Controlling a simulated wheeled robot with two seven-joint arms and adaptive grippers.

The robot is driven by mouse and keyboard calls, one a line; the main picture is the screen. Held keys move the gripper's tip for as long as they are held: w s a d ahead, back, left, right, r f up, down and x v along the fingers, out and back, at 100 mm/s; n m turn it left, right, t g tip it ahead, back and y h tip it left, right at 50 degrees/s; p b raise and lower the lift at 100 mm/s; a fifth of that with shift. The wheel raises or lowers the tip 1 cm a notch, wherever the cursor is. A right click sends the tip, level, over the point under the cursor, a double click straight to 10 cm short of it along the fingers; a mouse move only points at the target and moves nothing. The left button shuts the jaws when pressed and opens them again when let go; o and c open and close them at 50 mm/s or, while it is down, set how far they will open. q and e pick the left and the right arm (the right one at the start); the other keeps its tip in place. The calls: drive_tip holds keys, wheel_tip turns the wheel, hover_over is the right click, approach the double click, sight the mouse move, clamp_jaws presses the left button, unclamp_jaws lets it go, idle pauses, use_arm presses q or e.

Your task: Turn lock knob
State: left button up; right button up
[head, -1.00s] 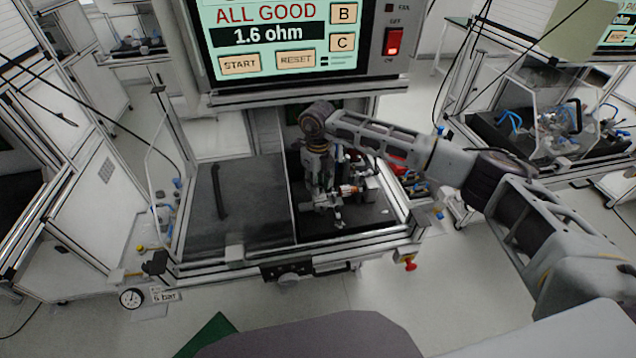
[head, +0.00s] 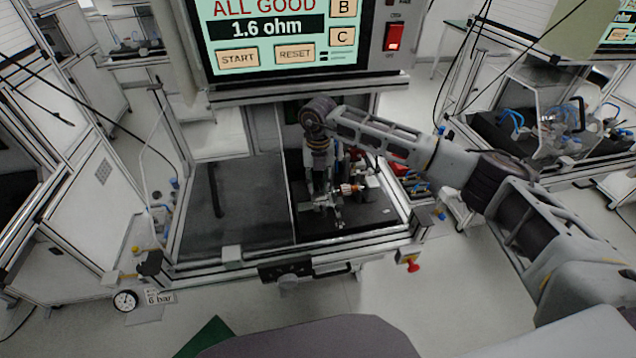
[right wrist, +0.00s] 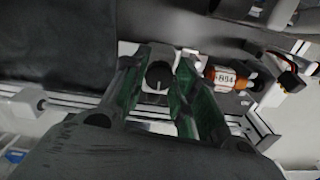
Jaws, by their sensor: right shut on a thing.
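The lock knob (right wrist: 159,76) is a round dark knob with a pale index line, on a light mount in the right wrist view. My right gripper (right wrist: 160,72) has its green-padded fingers on either side of the knob, shut on it. In the head view my right gripper (head: 332,212) reaches down over the dark right half of the bench, and the knob is too small to make out there. A copper-orange part with a white label (right wrist: 226,80) lies to the right of the knob. My left gripper is not in view.
The test screen (head: 275,35) hangs above the bench and reads "ALL GOOD" and "1.6 ohm". The dark left half of the bench (head: 250,200) is mostly clear. A pressure gauge (head: 125,300) and a red knob (head: 413,266) sit at the front edge.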

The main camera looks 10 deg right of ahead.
sight(319, 184)
drive_tip(key=m, duration=0.3)
drive_tip(key=shift+m+b, duration=0.35)
drive_tip(key=shift+m, duration=0.05)
drive_tip(key=m, duration=0.4)
drive_tip(key=shift+d, duration=0.1)
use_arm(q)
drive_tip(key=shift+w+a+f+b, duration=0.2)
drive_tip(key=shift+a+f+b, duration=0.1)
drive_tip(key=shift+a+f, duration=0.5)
use_arm(e)
drive_tip(key=shift+r+m, duration=0.1)
drive_tip(key=shift+m, duration=0.6)
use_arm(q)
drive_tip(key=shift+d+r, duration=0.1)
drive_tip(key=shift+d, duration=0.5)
use_arm(e)
drive_tip(key=o, duration=1)
drive_tip(key=shift+r, duration=0.55)
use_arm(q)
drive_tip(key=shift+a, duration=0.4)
use_arm(e)
wheel_tip(319, 184, up, 11)
